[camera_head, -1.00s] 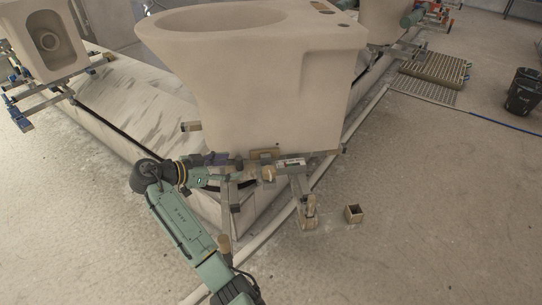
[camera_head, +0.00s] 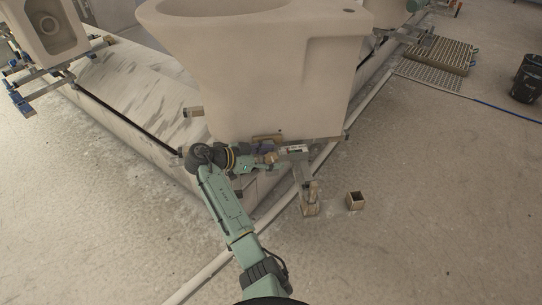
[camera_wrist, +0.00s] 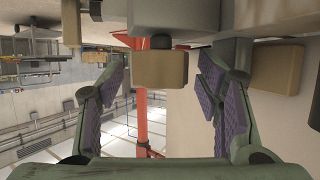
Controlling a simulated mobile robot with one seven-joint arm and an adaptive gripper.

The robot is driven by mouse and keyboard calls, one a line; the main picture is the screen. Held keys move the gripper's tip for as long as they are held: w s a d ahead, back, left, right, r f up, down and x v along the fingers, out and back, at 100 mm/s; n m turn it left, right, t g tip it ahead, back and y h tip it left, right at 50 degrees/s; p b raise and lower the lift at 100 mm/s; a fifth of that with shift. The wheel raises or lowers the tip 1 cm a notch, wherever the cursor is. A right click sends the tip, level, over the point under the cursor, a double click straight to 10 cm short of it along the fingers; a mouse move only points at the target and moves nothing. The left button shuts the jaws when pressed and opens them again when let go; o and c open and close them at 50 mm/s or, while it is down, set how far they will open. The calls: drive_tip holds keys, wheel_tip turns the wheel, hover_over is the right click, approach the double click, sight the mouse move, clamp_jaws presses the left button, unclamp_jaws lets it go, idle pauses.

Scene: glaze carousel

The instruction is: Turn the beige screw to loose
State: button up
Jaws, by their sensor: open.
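The beige screw (camera_wrist: 160,70) is a blocky beige knob on a short dark shaft under a grey metal part. In the wrist view it sits between the tips of my gripper (camera_wrist: 162,85), with gaps at both sides. The purple-padded fingers are spread open and hold nothing. In the head view my gripper (camera_head: 258,160) is at the bracket under the front edge of the big beige toilet body (camera_head: 285,75). The screw is small there and partly hidden by my gripper.
Another beige block (camera_wrist: 275,68) is close to the right finger in the wrist view. A small open box (camera_head: 355,200) and a bracket foot (camera_head: 309,205) are on the floor to the right. A pale rail (camera_head: 290,195) runs along the floor.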

drive_tip(key=c, duration=1.2)
